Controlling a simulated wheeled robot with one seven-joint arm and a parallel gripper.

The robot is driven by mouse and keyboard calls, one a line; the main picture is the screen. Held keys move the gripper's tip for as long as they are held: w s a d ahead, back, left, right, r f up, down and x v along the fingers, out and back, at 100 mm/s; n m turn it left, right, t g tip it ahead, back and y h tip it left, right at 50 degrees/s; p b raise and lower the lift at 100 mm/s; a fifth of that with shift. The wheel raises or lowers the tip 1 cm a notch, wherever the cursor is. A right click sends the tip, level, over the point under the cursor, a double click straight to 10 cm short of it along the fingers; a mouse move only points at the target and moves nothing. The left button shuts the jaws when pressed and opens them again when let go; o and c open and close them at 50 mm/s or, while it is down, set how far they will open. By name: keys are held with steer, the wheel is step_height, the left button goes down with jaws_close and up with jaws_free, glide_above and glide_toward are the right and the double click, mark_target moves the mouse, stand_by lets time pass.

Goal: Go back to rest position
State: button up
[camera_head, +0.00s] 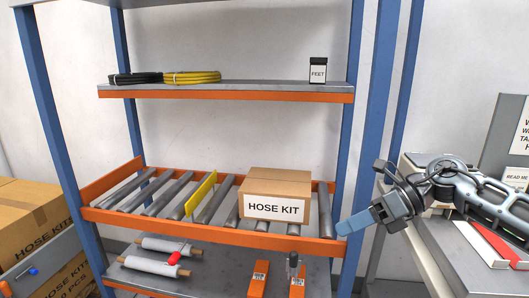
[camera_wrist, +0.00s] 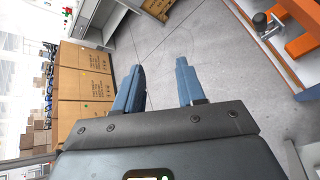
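My gripper (camera_head: 357,222) is at the right of the head view, beside the shelf's right end. Its blue fingers point left toward the orange front edge of the roller shelf. In the wrist view my gripper (camera_wrist: 160,88) shows two blue fingers apart, with bare floor between them and nothing held. A cardboard box labelled HOSE KIT (camera_head: 275,199) sits on the roller shelf (camera_head: 215,226), left of my gripper and apart from it.
Black and yellow hoses (camera_head: 192,77) and a small FEET box (camera_head: 318,70) are on the upper shelf (camera_head: 250,87). Rolls and orange tools lie below. Cardboard boxes (camera_head: 28,212) stand at left. A blue rack post (camera_head: 348,140) is close to my gripper. Grey floor (camera_wrist: 225,60) is clear.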

steer(key=s+a+r+m+t+y, duration=0.45)
steer(key=s+a+y, duration=0.2)
steer(key=a, duration=0.35)
steer(key=s+a+r+m+t+y, duration=0.3)
steer(key=s+a+r+m+y, duration=0.3)
steer(key=a, duration=0.4)
steer(key=s+d+f+m+t+h, duration=0.2)
steer(key=s+d+f+m+h, duration=0.4)
steer(key=s+m, duration=0.5)
steer(key=s+d+f+m+t+h, duration=0.2)
steer(key=s+d+f+m+h, duration=0.4)
steer(key=s+d+m+h, duration=0.2)
steer(key=s+d+f+m+t+h, duration=0.2)
steer(key=s+d+f+m+h, duration=0.4)
steer(key=s+m+h, duration=0.4)
steer(key=s+d+m, duration=0.1)
steer(key=s+m, duration=0.4)
steer(key=s, duration=0.1)
steer(key=shift+s+d, duration=0.15)
steer(key=shift+s, duration=0.1)
steer(key=shift+t+h, duration=0.25)
